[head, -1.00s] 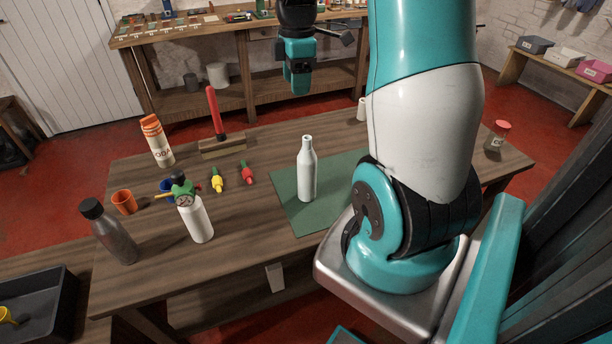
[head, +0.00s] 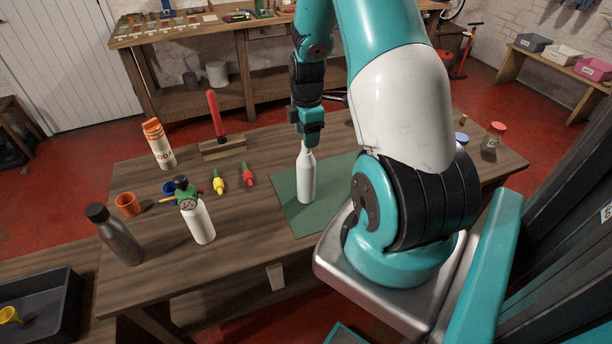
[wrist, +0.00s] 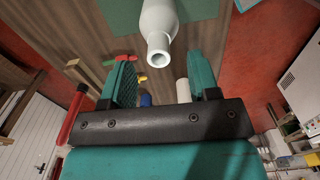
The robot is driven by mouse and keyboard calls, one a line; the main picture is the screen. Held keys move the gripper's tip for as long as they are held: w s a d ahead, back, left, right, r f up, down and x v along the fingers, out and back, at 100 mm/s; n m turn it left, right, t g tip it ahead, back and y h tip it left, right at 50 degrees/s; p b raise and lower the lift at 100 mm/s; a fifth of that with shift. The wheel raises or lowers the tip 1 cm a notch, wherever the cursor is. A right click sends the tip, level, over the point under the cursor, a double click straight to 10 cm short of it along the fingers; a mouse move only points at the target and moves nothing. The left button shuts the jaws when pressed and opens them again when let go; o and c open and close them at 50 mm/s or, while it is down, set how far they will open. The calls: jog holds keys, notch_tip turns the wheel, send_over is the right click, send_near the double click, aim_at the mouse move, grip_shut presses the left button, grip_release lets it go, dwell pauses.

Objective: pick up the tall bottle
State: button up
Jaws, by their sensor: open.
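The tall white bottle (head: 307,180) stands upright on a green mat (head: 289,212) in the middle of the table. Its narrow neck points up. In the wrist view the bottle (wrist: 160,15) shows at the top centre with its open mouth toward the camera. My gripper (head: 309,142) is open and hangs close over the bottle's top in the head view. In the wrist view its two teal fingers stand apart, left and right of the bottle's mouth. I cannot tell whether the gripper touches the neck.
Left on the table (head: 240,236) stand a white bottle with a green top (head: 200,222), a dark bottle (head: 119,238), an orange cup (head: 127,204) and an orange-white canister (head: 159,146). Yellow (head: 218,182) and red (head: 248,174) items lie between. A red-lidded jar (head: 493,141) stands right.

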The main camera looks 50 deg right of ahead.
jog(key=shift+w+f+p, duration=0.1)
jog(key=shift+f+p, duration=0.5)
jog(key=shift+f, duration=1.45)
jog(key=shift+c, duration=0.5)
grip_shut()
jog(key=shift+r, duration=0.2)
